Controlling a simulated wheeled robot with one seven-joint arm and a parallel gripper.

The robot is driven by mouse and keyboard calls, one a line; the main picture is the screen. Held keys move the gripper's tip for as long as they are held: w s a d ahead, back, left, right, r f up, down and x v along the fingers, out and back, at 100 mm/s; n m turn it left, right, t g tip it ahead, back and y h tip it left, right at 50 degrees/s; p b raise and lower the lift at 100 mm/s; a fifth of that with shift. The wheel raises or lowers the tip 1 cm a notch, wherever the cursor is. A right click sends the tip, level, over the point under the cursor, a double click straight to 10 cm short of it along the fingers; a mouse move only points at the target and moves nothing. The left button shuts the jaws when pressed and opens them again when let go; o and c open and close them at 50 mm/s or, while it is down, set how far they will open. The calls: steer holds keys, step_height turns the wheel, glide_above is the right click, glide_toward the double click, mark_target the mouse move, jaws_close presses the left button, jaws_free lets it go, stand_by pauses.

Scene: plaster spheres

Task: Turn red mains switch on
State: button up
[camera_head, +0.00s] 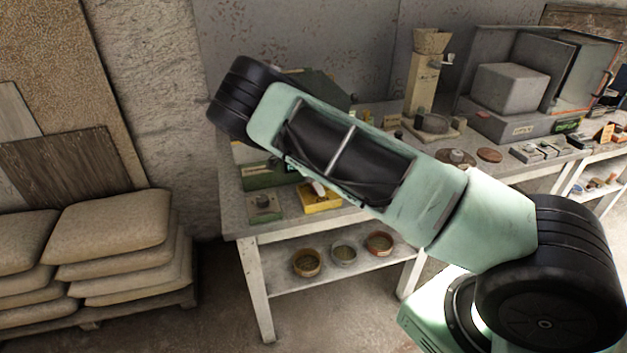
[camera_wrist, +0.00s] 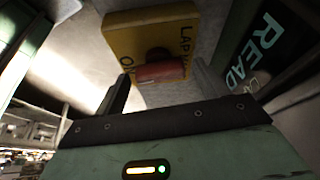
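The red mains switch (camera_wrist: 160,72) is a short red handle on a dark round base. It sits on a yellow box (camera_wrist: 120,38) with partly readable dark lettering, "LAP M" and "O". In the head view the yellow box (camera_head: 322,203) is on the bench near its front left, partly hidden by my arm. My gripper (camera_wrist: 160,75) is open in the wrist view, with one dark finger on each side of the red handle and gaps between. I cannot tell whether either finger touches it. In the head view my arm hides most of my gripper.
A dark green panel (camera_wrist: 255,50) reading "READ" stands close on the right in the wrist view. A small grey-green box (camera_head: 264,206) is left of the yellow box. Bowls (camera_head: 306,263) stand on the lower shelf. A stone column device (camera_head: 425,80) stands farther back.

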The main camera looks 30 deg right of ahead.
mark_target(312, 185)
steer(key=shift+r, duration=0.1)
steer(key=shift+a+r, duration=0.2)
steer(key=shift+r, duration=0.1)
steer(key=shift+w+a+r+b, duration=0.2)
steer(key=shift+a+r+b, duration=0.6)
steer(key=shift+a+r, duration=0.05)
steer(key=a+b, duration=0.1)
steer(key=a, duration=0.2)
steer(key=w+a+b, duration=0.1)
steer(key=a, duration=0.3)
steer(key=a+b, duration=0.1)
steer(key=a, duration=0.3)
steer(key=shift+w+r+b, duration=0.15)
steer(key=shift+w+b, duration=0.2)
steer(key=shift+d, duration=0.1)
